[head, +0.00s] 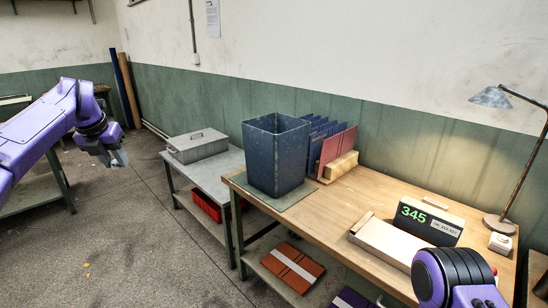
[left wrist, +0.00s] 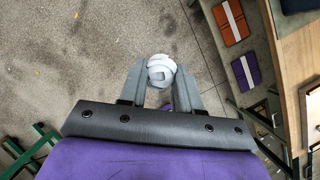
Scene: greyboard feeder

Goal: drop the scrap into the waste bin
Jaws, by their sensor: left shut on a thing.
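The scrap (left wrist: 160,70) is a crumpled whitish-grey ball, pinched between the two grey fingers of my left gripper (left wrist: 160,84) in the left wrist view. In the head view my left gripper (head: 118,160) hangs over open floor at the left, well apart from the bin; the scrap is small and hard to make out there. The waste bin (head: 274,158) is a tall dark blue-grey open box. It stands upright on a green mat at the left end of the wooden table. Its inner floor is hidden. My right arm shows at the lower right, but its gripper is out of the picture.
A grey side table with a metal box (head: 197,145) stands left of the wooden table (head: 350,203). Behind the bin is a rack of blue and red boards (head: 335,148). A tray (head: 390,240), a display (head: 428,220) and a lamp (head: 492,97) stand to the right.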

